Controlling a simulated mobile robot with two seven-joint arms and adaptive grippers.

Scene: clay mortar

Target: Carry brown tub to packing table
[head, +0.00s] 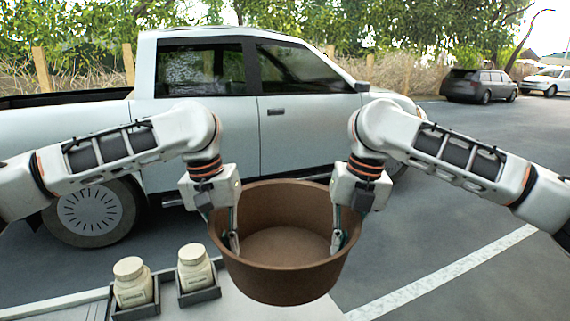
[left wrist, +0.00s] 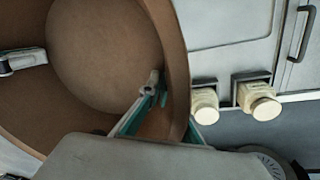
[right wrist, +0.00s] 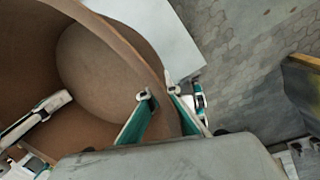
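The brown tub (head: 282,286) is a wide, round, empty open bowl, upright and centred in front of me in the head view. My left gripper (head: 234,242) is shut on its left rim, with one finger inside and one outside the wall. My right gripper (head: 338,240) is shut on its right rim in the same way. The tub wall also shows between the fingers in the left wrist view (left wrist: 178,60) and in the right wrist view (right wrist: 140,60). The outer fingers are mostly hidden in the head view. I cannot identify a packing table.
Two cream jars (head: 133,284) (head: 195,268) stand in dark holders on a pale surface (head: 240,308) left of and below the tub. A silver pickup (head: 290,120) stands behind the tub. Paved ground with a white line (head: 440,275) lies open to the right. Cars are parked far right.

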